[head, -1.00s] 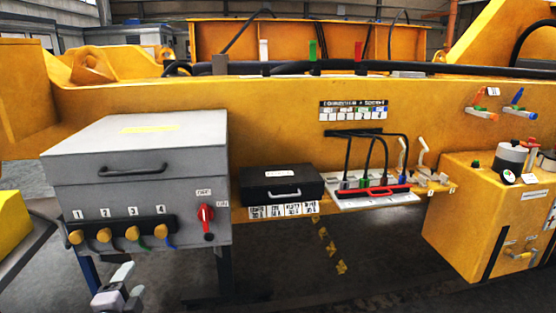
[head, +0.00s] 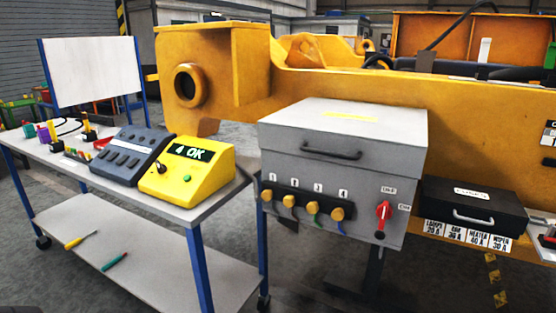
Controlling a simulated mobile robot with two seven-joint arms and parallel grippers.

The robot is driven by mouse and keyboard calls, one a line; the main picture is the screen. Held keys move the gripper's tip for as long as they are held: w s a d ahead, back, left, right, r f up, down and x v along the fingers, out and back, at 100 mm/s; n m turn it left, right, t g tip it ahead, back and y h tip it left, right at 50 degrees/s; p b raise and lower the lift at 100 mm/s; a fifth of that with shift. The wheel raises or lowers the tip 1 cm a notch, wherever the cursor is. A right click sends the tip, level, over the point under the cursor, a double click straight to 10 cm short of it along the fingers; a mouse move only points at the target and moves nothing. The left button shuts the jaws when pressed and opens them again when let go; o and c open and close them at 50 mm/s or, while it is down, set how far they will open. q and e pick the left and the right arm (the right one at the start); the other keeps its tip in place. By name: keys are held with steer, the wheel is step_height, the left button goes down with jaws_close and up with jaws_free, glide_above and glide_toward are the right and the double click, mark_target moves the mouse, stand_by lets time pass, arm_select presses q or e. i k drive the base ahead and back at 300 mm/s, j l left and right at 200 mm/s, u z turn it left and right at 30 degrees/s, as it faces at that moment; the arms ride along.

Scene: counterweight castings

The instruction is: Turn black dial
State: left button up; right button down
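A yellow tester box (head: 205,182) stands on the blue-legged table at the left of the head view. Its dark display (head: 190,152) reads "4 OK" in light characters. A small black dial (head: 161,168) is on the left part of its sloping face, below the display. It is too small to tell exactly which way the dial points. A green button (head: 187,178) is to the right of the dial. Neither of my grippers is in view.
A dark grey unit (head: 130,158) adjoins the tester's left side. A grey cabinet (head: 345,190) with yellow plugs and a red switch (head: 383,214) stands to the right. Screwdrivers lie on the lower shelf (head: 150,262). Floor is visible between table and cabinet.

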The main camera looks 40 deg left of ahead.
mark_target(161, 169)
steer(key=u, duration=1.9)
